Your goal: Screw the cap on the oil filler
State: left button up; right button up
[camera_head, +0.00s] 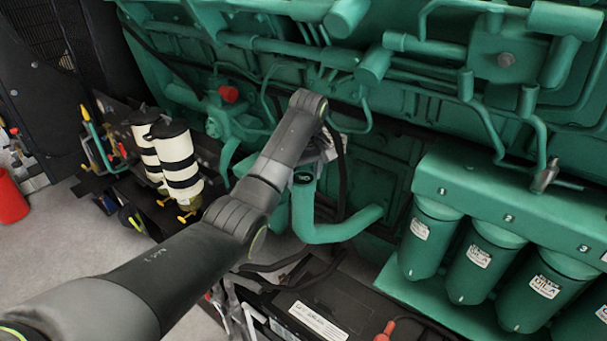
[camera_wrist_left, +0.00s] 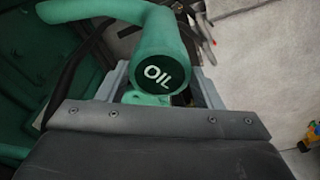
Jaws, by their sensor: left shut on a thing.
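The oil filler is a green pipe (camera_head: 340,230) that bends upward from the engine's side; it also fills the top middle of the left wrist view (camera_wrist_left: 115,14). At its upper end is the cap, with a round black face marked OIL (camera_head: 304,178), also plain in the left wrist view (camera_wrist_left: 157,77). My left gripper (camera_wrist_left: 160,88) is shut on the cap, a finger on each side. In the head view this gripper (camera_head: 318,158) is partly hidden by my own arm. The cap appears in line with the pipe; I cannot see how tightly it sits. My right gripper is out of view.
Several green filters (camera_head: 475,262) hang at the right. A black battery (camera_head: 330,312) lies below the pipe. Two white-and-black cylinders (camera_head: 180,165) stand at the left. Dark hoses run close behind the filler. Bare floor (camera_head: 60,260) shows at the lower left.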

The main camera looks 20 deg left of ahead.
pick_arm(q)
jog(key=shift+f, duration=0.4)
dwell(1.1)
jog(key=m, duration=0.4)
jog(key=shift+s+m+h, duration=0.1)
jog(key=shift+m+h, duration=0.2)
jog(key=shift+a+m, duration=0.1)
jog(key=shift+m, duration=0.2)
jog(key=m, duration=0.4)
jog(key=m+h, duration=0.1)
jog(key=m, duration=0.3)
jog(key=shift+a+m, duration=0.1)
jog(key=shift+m, duration=0.2)
